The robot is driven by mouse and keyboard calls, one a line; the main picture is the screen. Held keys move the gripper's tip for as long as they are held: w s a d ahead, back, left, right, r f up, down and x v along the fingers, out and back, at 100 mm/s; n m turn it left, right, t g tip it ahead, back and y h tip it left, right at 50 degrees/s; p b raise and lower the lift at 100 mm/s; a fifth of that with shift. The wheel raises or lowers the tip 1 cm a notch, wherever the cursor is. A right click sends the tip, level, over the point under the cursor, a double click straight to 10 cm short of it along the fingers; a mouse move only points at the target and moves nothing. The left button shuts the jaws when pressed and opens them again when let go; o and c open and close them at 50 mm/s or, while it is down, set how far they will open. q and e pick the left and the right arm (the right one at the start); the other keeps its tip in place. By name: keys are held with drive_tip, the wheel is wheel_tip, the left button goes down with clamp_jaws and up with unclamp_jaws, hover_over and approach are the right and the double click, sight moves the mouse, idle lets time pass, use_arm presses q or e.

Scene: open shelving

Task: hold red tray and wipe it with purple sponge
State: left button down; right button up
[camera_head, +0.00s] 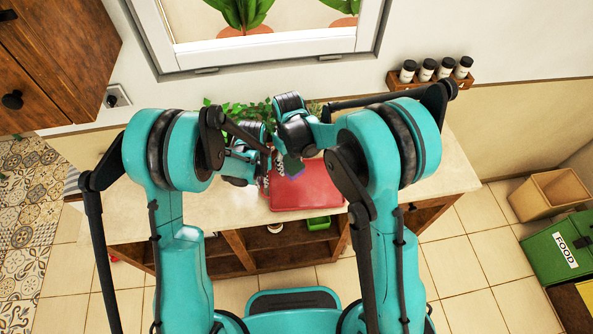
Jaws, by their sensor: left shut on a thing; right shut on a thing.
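The red tray (310,190) lies flat on the counter in the middle of the head view. My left gripper (264,177) is at the tray's left edge, shut on it. My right gripper (284,168) is above the tray's left part, shut on the purple sponge (297,174). Only a small purple patch of the sponge shows below the fingers. Whether the sponge touches the tray's surface is hard to tell. My arms and wrists hide the tray's back edge and part of its left side.
The pale counter (427,184) has free room right of the tray. A green plant (247,112) stands behind my grippers. A spice rack (432,80) hangs on the wall at right. A green item (318,223) sits in the shelf below. A green FOOD box (562,250) stands at far right.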

use_arm(q)
drive_tip(key=c, duration=1.6)
unclamp_jaws()
drive_tip(key=shift+r, duration=0.1)
wheel_tip(320, 180, up, 12)
drive_tip(key=shift+f, duration=0.1)
